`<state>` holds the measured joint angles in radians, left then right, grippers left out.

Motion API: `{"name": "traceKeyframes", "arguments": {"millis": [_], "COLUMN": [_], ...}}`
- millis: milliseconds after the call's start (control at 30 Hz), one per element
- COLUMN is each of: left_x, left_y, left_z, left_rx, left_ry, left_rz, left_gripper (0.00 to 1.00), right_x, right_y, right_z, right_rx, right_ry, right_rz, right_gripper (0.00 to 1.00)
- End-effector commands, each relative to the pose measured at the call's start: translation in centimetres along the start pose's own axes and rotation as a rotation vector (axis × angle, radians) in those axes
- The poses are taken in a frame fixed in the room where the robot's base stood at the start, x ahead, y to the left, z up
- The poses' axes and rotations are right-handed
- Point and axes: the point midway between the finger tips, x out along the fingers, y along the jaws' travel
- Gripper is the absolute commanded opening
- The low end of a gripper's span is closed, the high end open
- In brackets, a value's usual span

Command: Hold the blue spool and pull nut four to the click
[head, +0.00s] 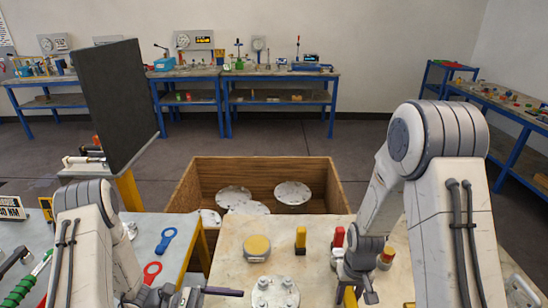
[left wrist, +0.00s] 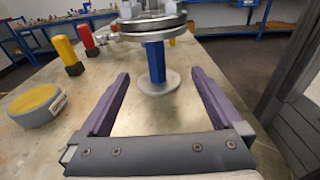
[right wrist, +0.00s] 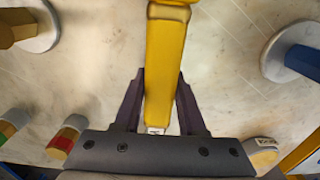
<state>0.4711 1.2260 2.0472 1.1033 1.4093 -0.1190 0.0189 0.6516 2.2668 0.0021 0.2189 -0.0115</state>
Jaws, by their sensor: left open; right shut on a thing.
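The blue spool (left wrist: 155,62) stands upright on a round grey foot in the left wrist view, under a round metal flange (left wrist: 150,27) with nuts on top. In the head view the flange top (head: 275,293) shows several nuts; I cannot tell which is nut four. My left gripper (left wrist: 160,74) is open, its purple fingers pointing at the spool, one on each side of its line, apart from it. My right gripper (right wrist: 160,76) is shut on a long yellow handle (right wrist: 165,60), whose far end leaves the right wrist view. The blue spool shows partly there (right wrist: 303,62).
A round yellow-topped tin (head: 257,247), an upright yellow block (head: 300,239) and red-topped pieces (head: 339,237) stand on the pale table. A wooden crate (head: 200,185) with flange discs lies behind it. A dark panel (head: 118,105) rises at the left.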

Motion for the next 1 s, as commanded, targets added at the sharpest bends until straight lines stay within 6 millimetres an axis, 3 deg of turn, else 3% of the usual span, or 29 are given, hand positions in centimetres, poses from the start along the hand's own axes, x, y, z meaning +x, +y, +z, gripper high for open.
{"name": "traceKeyframes", "arguments": {"millis": [333,1000], "left_x": [0.6,8.8], "left_y": [-0.1,-0.1], "left_z": [-0.7,-0.7], "left_rx": [-0.003,-0.003], "left_ry": [-0.003,-0.002], "left_rz": [0.013,0.009], "left_gripper": [1.00,1.00], "right_x": [0.6,0.9], "right_y": [-0.7,-0.6], "right_z": [-0.3,-0.2], "right_rx": [-0.012,-0.009], "right_ry": [0.001,0.002], "right_rz": [0.000,0.000], "right_gripper": [0.00,0.00]}}
